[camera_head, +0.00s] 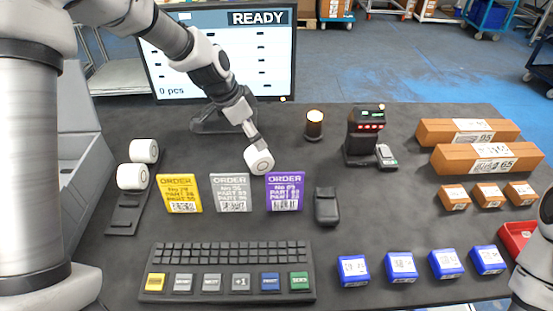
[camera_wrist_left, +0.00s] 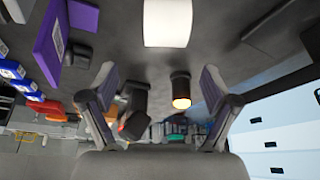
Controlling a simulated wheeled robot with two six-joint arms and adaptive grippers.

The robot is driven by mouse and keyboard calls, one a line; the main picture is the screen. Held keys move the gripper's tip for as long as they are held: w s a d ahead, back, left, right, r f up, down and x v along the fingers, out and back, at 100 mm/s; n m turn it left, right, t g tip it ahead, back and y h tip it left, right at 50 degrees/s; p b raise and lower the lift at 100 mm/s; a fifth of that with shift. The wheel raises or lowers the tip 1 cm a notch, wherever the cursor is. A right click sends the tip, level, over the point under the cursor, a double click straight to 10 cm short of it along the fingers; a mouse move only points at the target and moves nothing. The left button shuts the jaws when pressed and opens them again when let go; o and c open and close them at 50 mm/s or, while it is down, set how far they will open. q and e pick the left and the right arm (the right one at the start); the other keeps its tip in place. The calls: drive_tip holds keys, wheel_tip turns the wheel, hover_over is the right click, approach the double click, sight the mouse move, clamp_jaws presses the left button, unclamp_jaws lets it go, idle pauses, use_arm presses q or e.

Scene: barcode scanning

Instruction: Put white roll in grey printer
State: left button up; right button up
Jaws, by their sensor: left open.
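Two more white rolls (camera_head: 144,151) (camera_head: 132,177) sit on a black rack (camera_head: 124,222) at the left. A large grey casing (camera_head: 88,150) behind my arm may be the printer; it is partly hidden.
A monitor (camera_head: 275,55) stands behind. Yellow, grey and purple order cards (camera_head: 179,193) (camera_head: 231,192) (camera_head: 285,191) stand close to the gripper. A lamp (camera_head: 314,125), black device (camera_head: 363,135), keyboard (camera_head: 228,272), blue boxes (camera_head: 401,267) and brown boxes (camera_head: 487,158) occupy the table.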

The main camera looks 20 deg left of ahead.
sight(259, 159)
use_arm(q)
drive_tip(key=x, duration=0.2)
drive_tip(key=a+x, duration=0.1)
drive_tip(key=x, duration=0.4)
drive_tip(key=shift+s+a+f, duration=0.15)
drive_tip(key=shift+a+f, duration=0.05)
drive_tip(key=shift+f, duration=0.25)
